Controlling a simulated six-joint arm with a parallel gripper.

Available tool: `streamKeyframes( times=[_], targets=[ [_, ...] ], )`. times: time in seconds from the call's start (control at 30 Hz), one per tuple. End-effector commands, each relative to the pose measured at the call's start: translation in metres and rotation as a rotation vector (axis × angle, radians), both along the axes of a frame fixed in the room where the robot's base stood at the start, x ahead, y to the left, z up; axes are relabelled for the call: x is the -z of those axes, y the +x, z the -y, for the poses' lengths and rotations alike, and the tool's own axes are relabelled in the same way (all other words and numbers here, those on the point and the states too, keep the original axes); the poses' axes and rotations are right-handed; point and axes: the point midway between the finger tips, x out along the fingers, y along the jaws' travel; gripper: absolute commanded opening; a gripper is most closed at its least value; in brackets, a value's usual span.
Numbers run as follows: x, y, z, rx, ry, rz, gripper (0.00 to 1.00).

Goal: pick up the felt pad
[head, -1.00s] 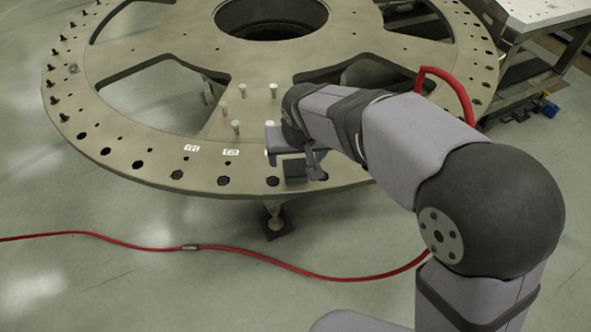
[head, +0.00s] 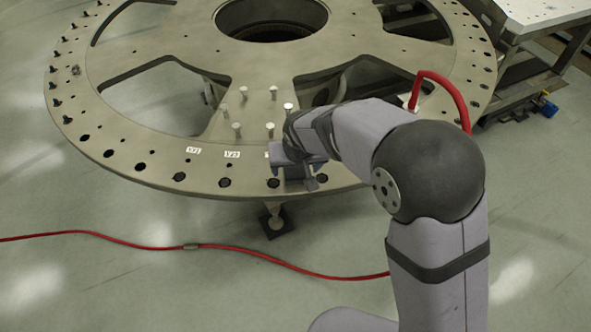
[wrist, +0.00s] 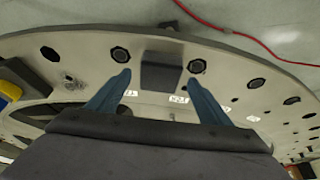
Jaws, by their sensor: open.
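The felt pad appears to be the small dark grey block (wrist: 161,78) on the rim of the turret plate, between two dark round holes. My gripper (wrist: 158,82) is open, with one blue finger on each side of the pad in the wrist view. I see a gap on both sides, and cannot tell how high the fingertips are above the plate. In the head view my gripper (head: 296,167) is over the near rim, and the wrist mostly hides the pad.
The big turret plate (head: 150,165) has holes along its rim and large cut-outs. Several pale upright pegs (head: 237,129) stand behind my gripper. White number labels (head: 232,154) lie to its left. In the wrist view, a dark object with a yellow part (wrist: 10,88) is at left.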

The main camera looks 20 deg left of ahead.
Motion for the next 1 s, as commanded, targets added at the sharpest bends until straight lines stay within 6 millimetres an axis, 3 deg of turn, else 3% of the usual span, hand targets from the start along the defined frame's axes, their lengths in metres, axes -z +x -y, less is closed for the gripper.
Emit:
streamKeyframes(
  times=[0.37, 0.53, 0.87, 1.0],
  targets=[
    [0.007, 0.002, -0.001, 0.000, 0.000, 0.000, 0.70],
    [0.007, 0.002, -0.001, 0.000, 0.000, 0.000, 0.30],
    [0.005, 0.003, -0.001, 0.000, 0.000, 0.001, 0.28],
    [-0.005, 0.003, -0.002, 0.001, 0.003, 0.003, 0.28]
  ],
)
